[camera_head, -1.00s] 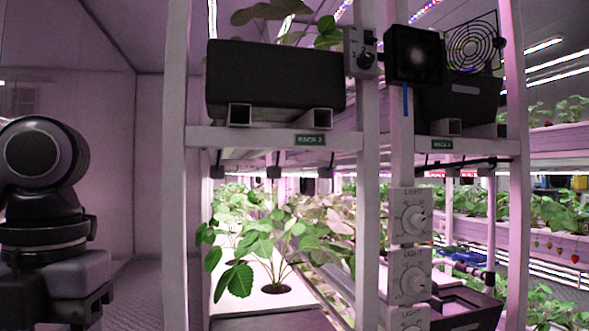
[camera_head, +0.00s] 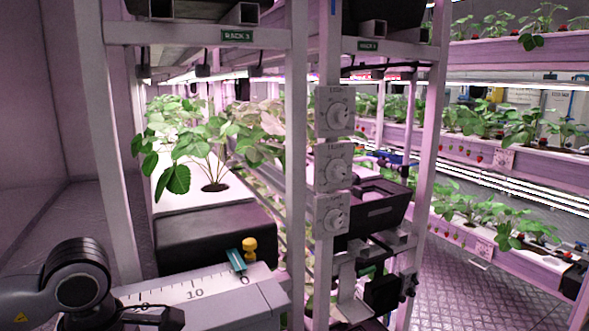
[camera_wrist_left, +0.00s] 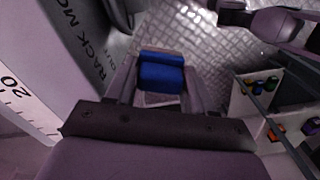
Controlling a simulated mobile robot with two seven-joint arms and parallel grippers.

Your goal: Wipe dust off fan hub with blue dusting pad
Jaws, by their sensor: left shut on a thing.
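The blue dusting pad (camera_wrist_left: 161,74) is between the fingers of my left gripper (camera_wrist_left: 160,88) in the left wrist view. The gripper is shut on it, and the pad hangs over the metal floor. In the head view my left arm shows at the lower left, but its gripper and the pad cannot be made out. The fan and its hub are outside the head view now, above its upper edge. My right gripper is not seen.
Rack posts (camera_head: 296,130) and light dials (camera_head: 333,162) stand mid-view. A scale-marked ledge (camera_head: 205,295) with a yellow knob (camera_head: 249,245) is close to my left arm. A white bin (camera_wrist_left: 262,112) with coloured items is right of the gripper. Patterned floor (camera_head: 470,290) is free at right.

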